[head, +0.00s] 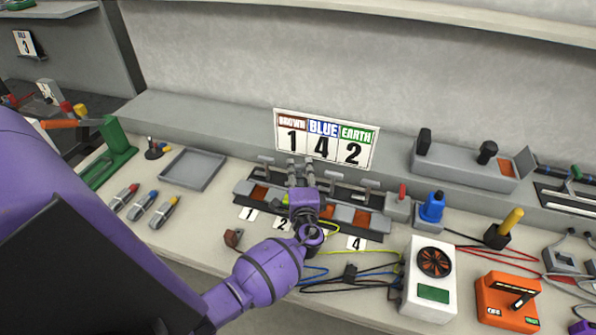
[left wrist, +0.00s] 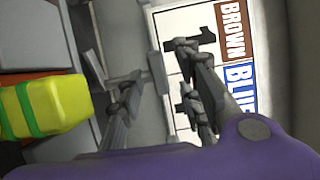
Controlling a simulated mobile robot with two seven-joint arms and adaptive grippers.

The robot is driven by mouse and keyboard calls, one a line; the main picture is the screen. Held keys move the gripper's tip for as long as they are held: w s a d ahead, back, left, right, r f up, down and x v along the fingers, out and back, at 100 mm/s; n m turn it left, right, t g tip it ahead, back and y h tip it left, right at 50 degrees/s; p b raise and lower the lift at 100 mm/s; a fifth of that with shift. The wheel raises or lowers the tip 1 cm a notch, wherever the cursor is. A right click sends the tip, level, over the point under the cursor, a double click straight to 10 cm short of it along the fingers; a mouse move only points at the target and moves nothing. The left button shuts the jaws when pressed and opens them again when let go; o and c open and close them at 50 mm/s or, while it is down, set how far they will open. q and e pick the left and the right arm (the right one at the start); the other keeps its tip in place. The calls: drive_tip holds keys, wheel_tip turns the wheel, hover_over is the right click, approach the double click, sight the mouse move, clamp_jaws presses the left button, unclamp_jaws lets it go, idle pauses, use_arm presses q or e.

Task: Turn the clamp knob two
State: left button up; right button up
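The clamp rack (head: 375,237) on the bench has a row of grey T-shaped knobs with number cards in front. The card for clamp two (head: 283,224) is partly covered by my left arm. My left gripper (head: 300,171) is at the rack above that card, its two grey fingers apart and pointing to the back. In the left wrist view the fingers (left wrist: 165,95) are apart, with a grey knob bar (left wrist: 157,72) between them in the picture; contact cannot be told. A yellow-green piece (left wrist: 45,108) lies left of them. My right gripper is not in view.
A sign (head: 326,140) reading brown 1, blue 4, earth 2 stands behind the rack. A grey tray (head: 193,169) and several screwdrivers lie left. A white fan box (head: 428,280), loose wires and an orange device (head: 507,301) are right.

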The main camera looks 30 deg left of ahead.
use_arm(q)
drive_tip(key=shift+w+a, duration=0.2)
drive_tip(key=shift+w, duration=0.05)
clamp_jaws()
drive_tip(key=n+g+y+b, duration=0.1)
drive_tip(key=g+y, duration=0.1)
drive_tip(key=f+n+g+y+b, duration=0.1)
drive_tip(key=n+g+y+b, duration=0.1)
drive_tip(key=shift+w+d+n+b, duration=0.2)
drive_tip(key=shift+n+b, duration=0.1)
drive_tip(key=shift+r+n+g, duration=0.15)
drive_tip(key=shift+n+g, duration=0.15)
drive_tip(key=shift+g, duration=0.1)
drive_tip(key=shift+r+g+y+b, duration=0.15)
drive_tip(key=shift+g+y+b, duration=0.15)
drive_tip(key=shift+y+b, duration=0.1)
drive_tip(key=shift+w+r, duration=0.1)
drive_tip(key=shift+r, duration=0.1)
drive_tip(key=shift+c, duration=0.7)
unclamp_jaws()
drive_tip(key=shift+o, duration=0.7)
drive_tip(key=v, duration=1.2)
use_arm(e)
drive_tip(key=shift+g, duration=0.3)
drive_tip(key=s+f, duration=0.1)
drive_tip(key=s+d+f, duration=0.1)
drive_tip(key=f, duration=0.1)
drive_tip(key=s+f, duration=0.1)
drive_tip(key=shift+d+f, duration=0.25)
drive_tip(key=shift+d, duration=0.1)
